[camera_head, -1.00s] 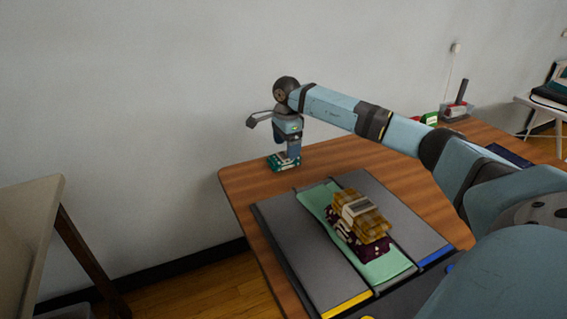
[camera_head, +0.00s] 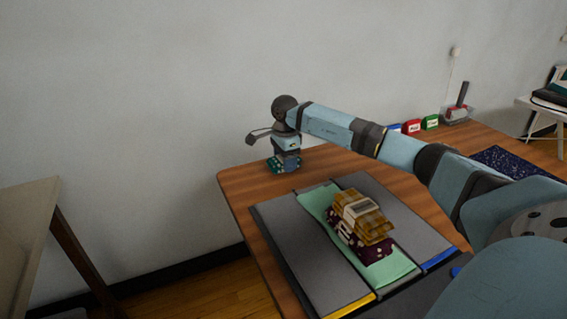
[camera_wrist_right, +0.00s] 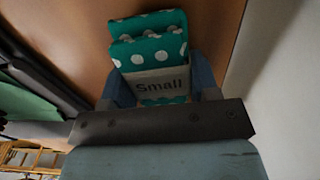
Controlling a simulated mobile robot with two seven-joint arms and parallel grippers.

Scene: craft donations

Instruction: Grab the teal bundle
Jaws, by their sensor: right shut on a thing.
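The teal bundle (camera_head: 275,165) with white dots lies at the far left corner of the wooden table in the head view. In the right wrist view the teal bundle (camera_wrist_right: 148,52) is folded cloth with a pale band reading "Small". My right gripper (camera_head: 286,166) points down at it, and in the right wrist view my right gripper (camera_wrist_right: 160,92) has a finger on each side of the band, shut on the bundle. The bundle appears to be still at table level. My left gripper is not in view.
A grey mat (camera_head: 385,200) with a green strip (camera_head: 316,200) bears a stack of a mustard plaid bundle (camera_head: 372,228) and a dark dotted bundle (camera_head: 378,250). Small coloured blocks (camera_head: 413,126) and a dark speckled cloth (camera_head: 505,160) lie farther right. A wall stands close behind.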

